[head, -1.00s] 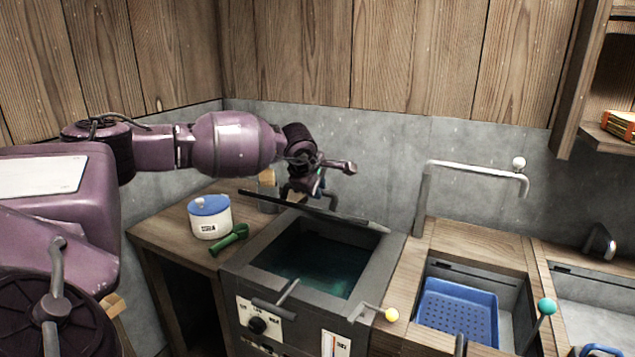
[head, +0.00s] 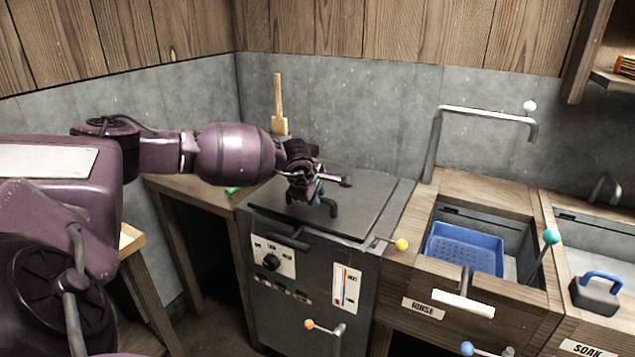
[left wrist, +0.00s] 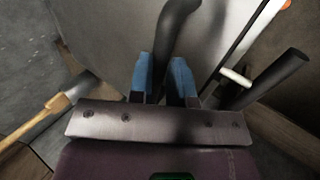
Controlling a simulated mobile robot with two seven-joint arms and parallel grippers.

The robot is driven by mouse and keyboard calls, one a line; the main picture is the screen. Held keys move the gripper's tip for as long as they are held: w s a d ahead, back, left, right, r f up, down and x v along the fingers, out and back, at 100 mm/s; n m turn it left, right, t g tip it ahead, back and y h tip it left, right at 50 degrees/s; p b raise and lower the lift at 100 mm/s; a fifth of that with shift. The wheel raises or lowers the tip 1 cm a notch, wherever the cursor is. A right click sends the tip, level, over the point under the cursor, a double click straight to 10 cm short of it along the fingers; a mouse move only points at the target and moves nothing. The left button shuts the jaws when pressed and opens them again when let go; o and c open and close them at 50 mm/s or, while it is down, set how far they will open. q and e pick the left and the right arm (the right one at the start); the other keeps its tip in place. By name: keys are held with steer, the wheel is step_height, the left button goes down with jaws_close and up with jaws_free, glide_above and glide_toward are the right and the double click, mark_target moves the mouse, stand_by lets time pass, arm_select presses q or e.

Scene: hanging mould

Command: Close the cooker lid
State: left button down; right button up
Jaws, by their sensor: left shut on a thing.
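The cooker (head: 310,265) is a dark grey box with a dial, a gauge and a front handle. Its flat dark lid (head: 368,203) lies level over the top opening, and the dark liquid inside is hidden. My left gripper (head: 322,190) is above the lid at its dark curved handle. In the left wrist view, the blue fingertips (left wrist: 164,80) are shut on the lid handle (left wrist: 172,35), which rises between them. My right gripper is not in view.
To the right is a sink with a blue perforated basket (head: 465,248) and a grey pipe (head: 437,140). A yellow-knobbed lever (head: 401,245) sticks out beside the cooker. A wooden-handled tool (head: 278,105) stands behind. A dark block with a blue handle (head: 597,292) is far right.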

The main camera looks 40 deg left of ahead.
mark_target(316, 214)
arm_select(q)
steer(key=shift+s+d+f, duration=0.1)
steer(key=shift+s+f, duration=0.1)
steer(key=shift+f, duration=0.4)
steer(key=shift+s+d+f, duration=0.1)
steer(key=shift+s+f, duration=0.1)
steer(key=shift+f, duration=0.35)
steer(key=shift+s+d+f, duration=0.1)
steer(key=shift+s+f, duration=0.1)
steer(key=shift+f, duration=0.4)
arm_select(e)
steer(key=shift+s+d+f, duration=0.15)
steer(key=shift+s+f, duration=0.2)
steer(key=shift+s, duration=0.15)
arm_select(q)
steer(key=shift+b, duration=0.3)
steer(key=c, duration=1.4)
jaws_free()
steer(key=o, duration=0.3)
steer(key=shift+w+f, duration=0.15)
steer(key=shift+f, duration=0.05)
steer(key=shift+o, duration=0.2)
steer(key=shift+r, duration=0.65)
steer(key=p+v, duration=0.3)
steer(key=v, duration=0.7)
steer(key=shift+r, duration=0.35)
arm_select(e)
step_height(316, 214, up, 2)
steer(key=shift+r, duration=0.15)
